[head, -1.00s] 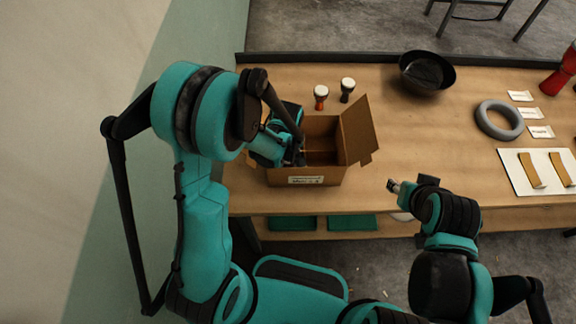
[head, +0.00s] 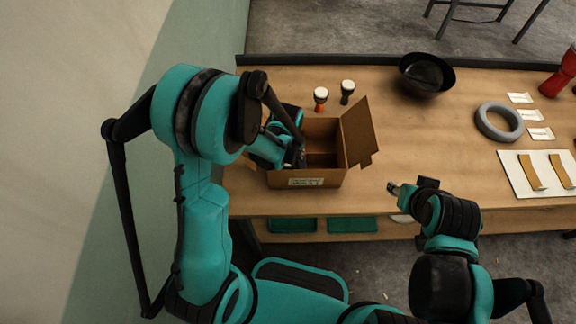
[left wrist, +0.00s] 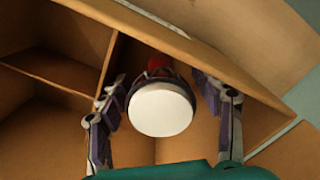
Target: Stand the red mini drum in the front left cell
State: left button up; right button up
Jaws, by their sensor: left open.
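The red mini drum (left wrist: 162,105) shows in the left wrist view, its round white head facing the camera and a bit of red body behind it. It is inside a cell of the cardboard box (left wrist: 65,118), close to a box wall. My left gripper (left wrist: 165,118) is open, with one finger on each side of the drum and gaps between. In the head view my left gripper (head: 297,160) reaches into the left front part of the box (head: 325,180) and hides the drum. The drum's foot is hidden. My right gripper (head: 393,187) is off the table's front edge, its jaws unclear.
An orange-red mini drum (head: 321,95) and a dark one (head: 347,88) stand behind the box. The box's right flap (head: 358,132) stands up. A black bowl (head: 427,74), grey ring (head: 499,121), white board (head: 535,182) and large red drum (head: 561,75) are farther right.

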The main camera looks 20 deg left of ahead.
pick_arm(q)
notch_tip(320, 180, up, 12)
jog(key=p, duration=0.3)
jog(key=shift+p, duration=0.3)
jog(key=s+a+r+m+t, duration=0.4)
jog(key=s+r+m+t, duration=0.3)
jog(key=s+r+m, duration=0.3)
jog(key=shift+s+a+r+m, duration=0.15)
jog(key=shift+a+r+m, duration=0.3)
jog(key=shift+r, duration=0.8)
jog(key=shift+d, duration=0.1)
